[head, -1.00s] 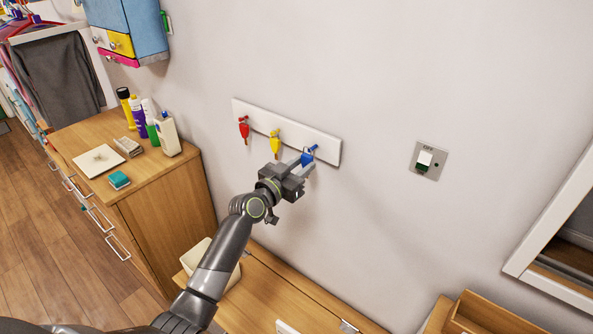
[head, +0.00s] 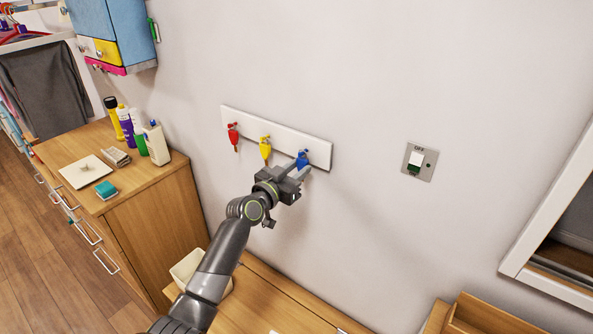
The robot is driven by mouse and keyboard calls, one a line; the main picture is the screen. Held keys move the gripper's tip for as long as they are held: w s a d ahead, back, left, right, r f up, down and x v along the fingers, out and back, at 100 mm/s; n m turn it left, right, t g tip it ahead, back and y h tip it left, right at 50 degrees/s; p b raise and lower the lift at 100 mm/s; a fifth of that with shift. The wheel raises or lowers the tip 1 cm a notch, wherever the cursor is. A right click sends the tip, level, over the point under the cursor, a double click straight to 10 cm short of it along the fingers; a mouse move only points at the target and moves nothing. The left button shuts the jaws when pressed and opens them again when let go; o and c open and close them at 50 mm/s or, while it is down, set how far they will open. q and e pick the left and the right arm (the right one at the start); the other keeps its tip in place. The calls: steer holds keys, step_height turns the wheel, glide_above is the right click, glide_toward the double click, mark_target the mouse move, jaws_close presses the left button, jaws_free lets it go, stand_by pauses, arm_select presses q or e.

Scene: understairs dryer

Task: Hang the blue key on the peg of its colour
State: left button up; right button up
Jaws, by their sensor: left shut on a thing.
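A white peg rail (head: 285,138) is fixed to the wall. A red key (head: 233,137) hangs at its left and a yellow key (head: 265,149) hangs near its middle. The blue key (head: 303,158) is at the right end of the rail, at the blue peg. My left gripper (head: 300,171) is shut on the blue key, just in front of the rail. The gripper hides the key's lower part, and I cannot tell whether the key is around the peg. My right gripper is not in view.
A wooden chest (head: 155,215) with bottles, a sponge (head: 106,190) and a white tile (head: 85,171) on top stands at the left. A wall switch (head: 419,162) is right of the rail. A wooden bench (head: 265,295) with a pale bin (head: 190,268) is below.

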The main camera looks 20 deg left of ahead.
arm_select(q)
steer(key=o, duration=1)
steer(key=shift+o, duration=0.2)
steer(key=b+v, duration=0.2)
steer(key=v, duration=1.5)
steer(key=shift+s+b, duration=0.2)
steer(key=shift+b, duration=0.15)
